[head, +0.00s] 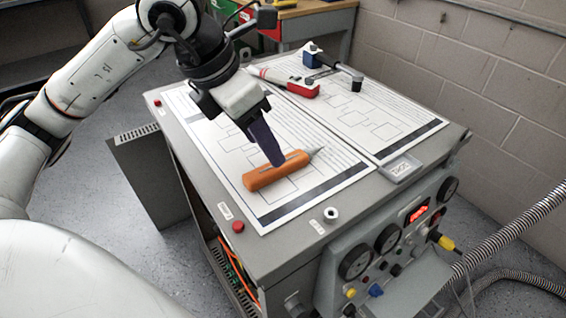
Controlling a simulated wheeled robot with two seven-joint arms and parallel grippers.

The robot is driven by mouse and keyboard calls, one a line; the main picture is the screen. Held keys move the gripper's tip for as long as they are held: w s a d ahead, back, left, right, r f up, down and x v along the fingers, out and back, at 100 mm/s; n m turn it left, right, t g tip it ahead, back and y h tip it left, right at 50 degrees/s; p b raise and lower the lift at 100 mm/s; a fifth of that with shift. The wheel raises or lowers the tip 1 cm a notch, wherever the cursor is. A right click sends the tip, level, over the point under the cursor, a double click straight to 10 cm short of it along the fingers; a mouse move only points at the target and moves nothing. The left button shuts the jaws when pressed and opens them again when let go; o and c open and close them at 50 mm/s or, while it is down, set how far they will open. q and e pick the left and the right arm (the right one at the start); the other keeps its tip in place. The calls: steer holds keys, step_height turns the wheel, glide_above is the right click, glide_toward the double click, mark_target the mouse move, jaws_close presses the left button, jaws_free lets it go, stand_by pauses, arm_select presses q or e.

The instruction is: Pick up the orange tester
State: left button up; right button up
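The orange tester (265,177) lies on its side on the left diagram sheet on top of the grey cabinet (282,250). Its thin grey tip points to the right and slightly back. My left gripper (277,161) reaches down from the upper left, with its dark fingers at the middle of the tester. The fingers overlap in this view, so I cannot tell whether they are closed on it. They hide a small part of the tester. My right gripper is not in view.
A red and white tool (290,82) and a blue and black item (313,57) lie at the cabinet's back. The right diagram sheet (372,128) is mostly clear. A gauge panel (390,250) and grey hoses (505,235) are at the front right. A brick wall stands at right.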

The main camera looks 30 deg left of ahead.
mark_target(271, 167)
arm_select(q)
steer(key=x, duration=0.4)
steer(key=s+a+x, duration=0.1)
steer(key=x, duration=0.1)
steer(key=shift+f, duration=0.25)
steer(key=shift+w+d+f, duration=0.1)
steer(key=shift+w+f, duration=0.1)
steer(key=shift+f, duration=0.1)
steer(key=c, duration=1.1)
steer(key=shift+r, duration=0.1)
